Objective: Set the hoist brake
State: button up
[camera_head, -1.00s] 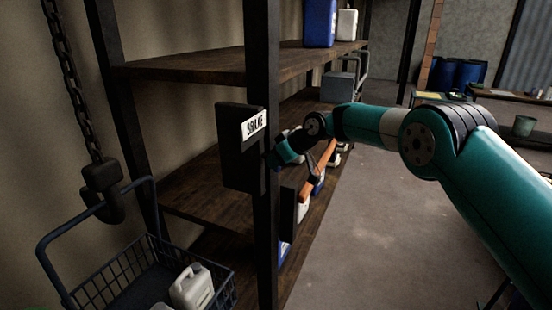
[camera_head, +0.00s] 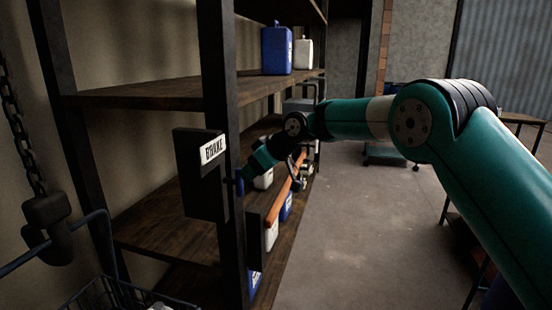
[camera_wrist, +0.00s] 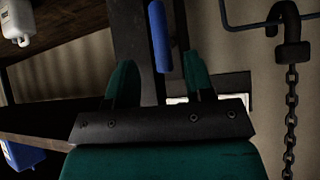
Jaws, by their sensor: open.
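The black brake box (camera_head: 188,185) with its white BRAKE label (camera_head: 213,148) is fixed to the shelf's front post. In the wrist view, a blue rod-like handle (camera_wrist: 159,37) points up and away, beyond and between my fingertips. A small blue piece (camera_head: 240,187) beside the box in the head view looks like the same handle. My gripper (camera_head: 250,170) is just right of the box, partly lost in shadow. In the wrist view my gripper (camera_wrist: 160,82) is open and empty, its two teal fingers apart. The right finger partly covers the white label (camera_wrist: 178,100).
An orange bar (camera_head: 287,190) runs along the shelf front below my wrist, by a black plate (camera_head: 256,242). The hoist chain (camera_head: 18,140) and hook (camera_head: 46,225) hang at left above a wire basket (camera_head: 110,295). Shelves hold blue and white jugs.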

jog(key=b+v, duration=0.2)
jog(key=v, duration=0.8)
jog(key=shift+r, duration=0.2)
jog(key=shift+s+d, duration=0.1)
jog(key=s+d+f+m+g+h, duration=0.1)
jog(key=s+d+f, duration=0.1)
jog(key=s, duration=1.1)
jog(key=s+d+f+m+g+h, duration=0.1)
jog(key=s+d+f+m+g, duration=0.1)
jog(key=s, duration=1.2)
jog(key=s+d+f+m+g+h, duration=0.1)
jog(key=s+d+f, duration=0.3)
jog(key=s, duration=0.9)
jog(key=shift+s+d+f+m+g+h, duration=0.15)
jog(key=shift+s+d+m+g+h, duration=0.15)
jog(key=shift+d, duration=0.3)
jog(key=shift+w, duration=0.1)
